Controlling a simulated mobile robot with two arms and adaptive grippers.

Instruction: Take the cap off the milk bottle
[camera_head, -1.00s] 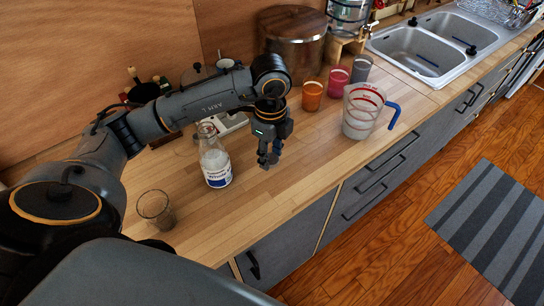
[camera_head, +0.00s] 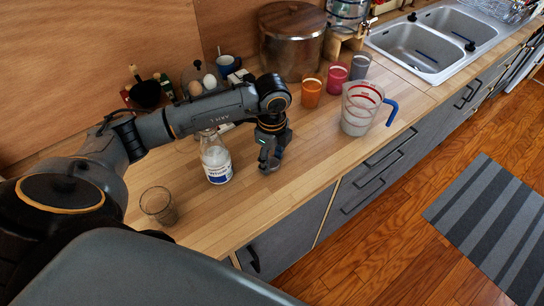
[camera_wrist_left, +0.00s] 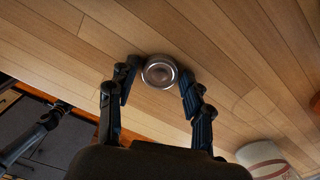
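The milk bottle (camera_head: 216,164) stands upright on the wooden counter, clear glass with a blue and white label; my arm crosses in front of its mouth. My left gripper (camera_head: 269,163) points down just right of the bottle, low over the counter and apart from it. In the left wrist view its two fingers (camera_wrist_left: 160,95) are spread open. A small round metal-rimmed piece (camera_wrist_left: 160,72), seemingly the cap, lies on the counter between the fingertips, with no clear contact. In the head view the gripper hides it.
An empty glass (camera_head: 158,204) stands at the counter's near left. The counter between gripper and jug is clear.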

